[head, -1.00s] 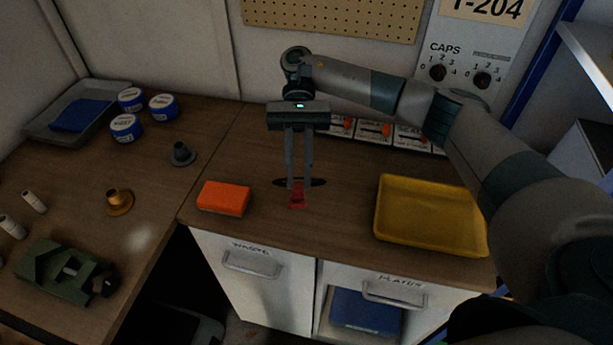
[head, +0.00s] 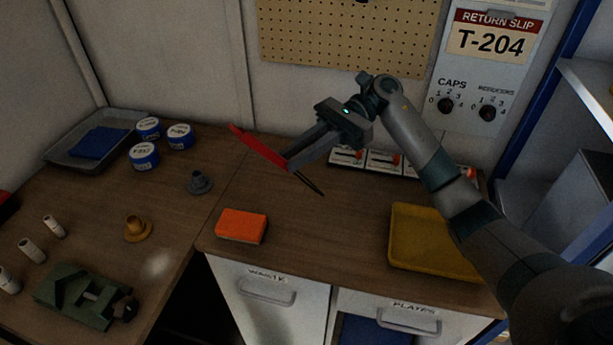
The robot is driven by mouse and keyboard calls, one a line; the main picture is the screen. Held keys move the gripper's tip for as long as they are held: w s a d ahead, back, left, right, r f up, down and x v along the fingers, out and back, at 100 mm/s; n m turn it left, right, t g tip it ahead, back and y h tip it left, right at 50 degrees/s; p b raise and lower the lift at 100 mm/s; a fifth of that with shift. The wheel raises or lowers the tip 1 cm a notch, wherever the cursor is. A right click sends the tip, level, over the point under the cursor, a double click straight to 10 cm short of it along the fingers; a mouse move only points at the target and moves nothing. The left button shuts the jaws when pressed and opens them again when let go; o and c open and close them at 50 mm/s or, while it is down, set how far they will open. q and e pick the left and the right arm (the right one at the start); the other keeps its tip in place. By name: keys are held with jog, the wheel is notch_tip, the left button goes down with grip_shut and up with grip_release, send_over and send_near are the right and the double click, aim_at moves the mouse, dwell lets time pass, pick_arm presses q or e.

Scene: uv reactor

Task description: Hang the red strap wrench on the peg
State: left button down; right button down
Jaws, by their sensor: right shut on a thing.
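The red strap wrench (head: 257,146) is held in the air above the bench by my right gripper (head: 292,163). Its red handle points up and to the left, and its dark strap (head: 309,183) hangs down to the right of the fingertips. My right gripper is shut on the wrench and tilted, with its fingers pointing left and down. A perforated tan board (head: 345,38) is on the wall behind and above. A dark bit shows at the board's top edge, cut off by the frame; I cannot tell if it is the peg. My left gripper is not in view.
An orange sponge-like block (head: 241,226) and a yellow tray (head: 432,240) lie on the bench (head: 320,225). Blue-and-white tubs (head: 144,156), a grey tray (head: 68,148) and a green vise (head: 82,297) are at left. The bench between block and yellow tray is clear.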

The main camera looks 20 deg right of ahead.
jog(key=w+d+r+m+t+h+p, duration=0.1)
jog(key=w+d+r+m+t, duration=0.3)
jog(key=r+m+t, duration=0.4)
jog(key=w+d+r+m+t+h+p, duration=0.1)
jog(key=w+d+r+m+t, duration=0.35)
jog(key=r+t, duration=0.6)
jog(key=s+d+r+m+t+h+p, duration=0.1)
jog(key=s+d+r+m+t+h, duration=0.2)
jog(key=d+r, duration=0.6)
jog(key=s+d+r+m+t+h+p, duration=0.1)
jog(key=s+d+r+m+t+h, duration=0.2)
jog(key=d+r+m+h, duration=0.3)
notch_tip(320, 180, up, 5)
jog(key=d+h, duration=0.2)
jog(key=h, duration=0.2)
jog(key=shift+s+d+m+t+p, duration=0.15)
jog(key=shift+d+m+t+p, duration=0.15)
jog(key=shift+d+m+t, duration=0.05)
jog(key=shift+f, duration=0.1)
jog(key=w+d+f+b, duration=0.1)
jog(key=w+d, duration=0.4)
jog(key=w, duration=0.3)
jog(key=shift+w+f, duration=0.2)
